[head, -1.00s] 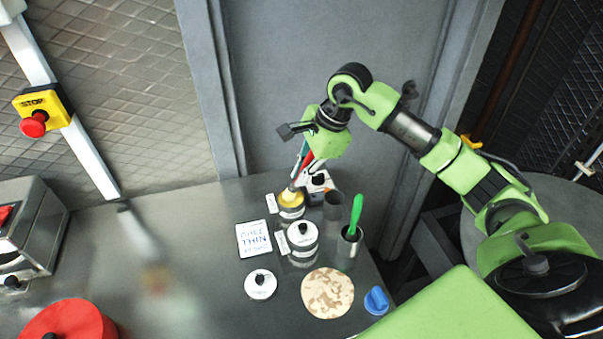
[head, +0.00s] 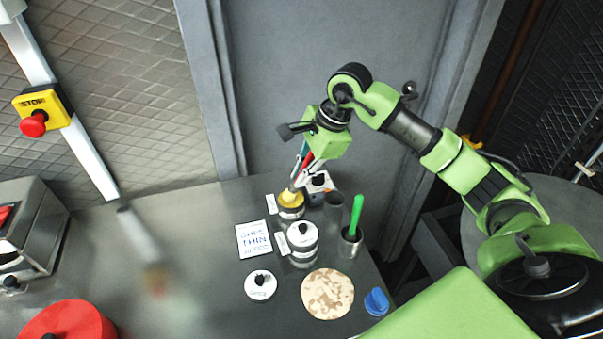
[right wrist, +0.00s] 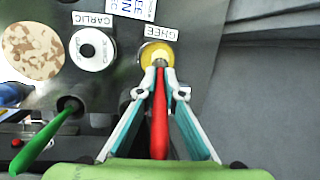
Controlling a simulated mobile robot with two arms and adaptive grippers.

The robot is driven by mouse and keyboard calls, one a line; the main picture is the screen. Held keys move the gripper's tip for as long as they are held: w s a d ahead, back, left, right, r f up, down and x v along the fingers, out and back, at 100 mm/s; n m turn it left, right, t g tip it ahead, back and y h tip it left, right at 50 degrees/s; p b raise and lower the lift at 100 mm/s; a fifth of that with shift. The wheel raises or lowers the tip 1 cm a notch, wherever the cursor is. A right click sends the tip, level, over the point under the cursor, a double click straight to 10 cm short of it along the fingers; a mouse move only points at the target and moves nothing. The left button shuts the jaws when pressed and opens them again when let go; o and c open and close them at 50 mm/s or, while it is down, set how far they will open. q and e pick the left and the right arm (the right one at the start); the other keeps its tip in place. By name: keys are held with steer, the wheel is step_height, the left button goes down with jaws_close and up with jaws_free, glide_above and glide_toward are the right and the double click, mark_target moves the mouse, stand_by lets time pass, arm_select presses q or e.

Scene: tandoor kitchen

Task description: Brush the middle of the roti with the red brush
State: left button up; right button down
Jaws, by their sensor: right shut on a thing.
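The roti (head: 327,293), a round, brown-mottled flatbread, lies flat near the front right of the counter. It also shows at the left of the right wrist view (right wrist: 33,51). My right gripper (head: 301,176) is shut on the red brush (right wrist: 160,118), over the counter behind the roti. The brush points down, with its pale bristles in the opening of the ghee pot (head: 291,211), which holds yellow ghee (right wrist: 158,54). How deep the bristles sit is hidden. My left gripper is not in view.
A lidded garlic pot (head: 303,240) stands between the ghee pot and the roti. A metal cup with a green-handled brush (head: 356,216) is right of it. A loose white lid (head: 260,285), a card (head: 254,240) and a blue object (head: 376,302) lie nearby.

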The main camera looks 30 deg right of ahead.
steer(key=shift+r+p, duration=0.55)
steer(key=shift+r, duration=0.3)
steer(key=shift+r+p, duration=1.35)
steer(key=shift+r, duration=1.25)
